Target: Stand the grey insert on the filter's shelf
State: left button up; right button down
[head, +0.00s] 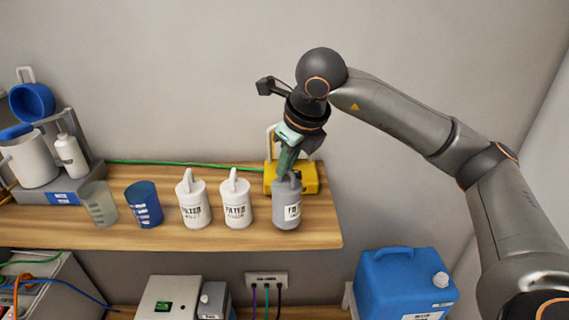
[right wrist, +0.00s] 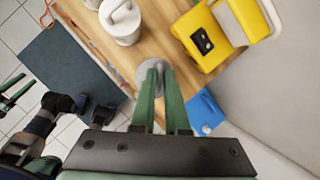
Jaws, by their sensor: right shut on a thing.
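The grey insert (head: 286,206) is a labelled grey canister with a handle on top. It is upright at the right part of the wooden shelf (head: 255,238), right of two white canisters marked FILTER (head: 194,208) (head: 236,205). My right gripper (head: 287,172) comes down from above and is shut on its top. The insert's base is at or just over the wood; I cannot tell if it touches. In the right wrist view the insert (right wrist: 152,66) is mostly hidden behind the green fingers. My left gripper (right wrist: 18,90) shows small at the left edge, fingers apart and empty.
A yellow box (head: 308,180) stands close behind the insert. A blue cup (head: 144,205) and a clear beaker (head: 100,204) stand to the left. The shelf's right end is near the insert. A blue jerrycan (head: 404,286) stands below right.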

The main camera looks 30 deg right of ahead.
jog(key=shift+d, duration=0.1)
jog(key=shift+f+b, duration=0.4)
dwell(0.6)
jog(key=shift+f+b, duration=0.4)
jog(key=c, duration=1.1)
grip_release()
jog(key=shift+o, duration=1.3)
